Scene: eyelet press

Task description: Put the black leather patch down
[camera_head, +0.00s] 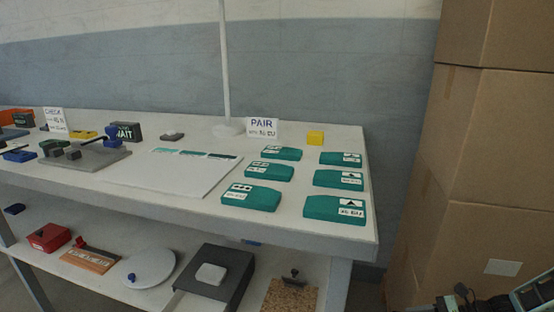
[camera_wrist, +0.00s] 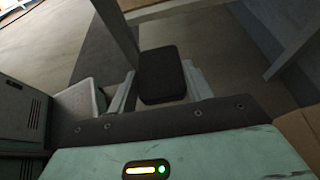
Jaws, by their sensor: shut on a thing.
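The black leather patch (camera_wrist: 162,76) shows in the wrist view as a dark, rounded rectangle. My gripper (camera_wrist: 160,88) is shut on it, with a pale finger on each side. Behind the patch are a grey floor and table legs, so it is held clear of the worktop. In the head view I cannot make out the patch. Dark and metal parts that may be my arm show at the bottom right corner there.
The lower shelf holds a dark tray (camera_head: 238,262). Cardboard boxes (camera_head: 490,150) stand right.

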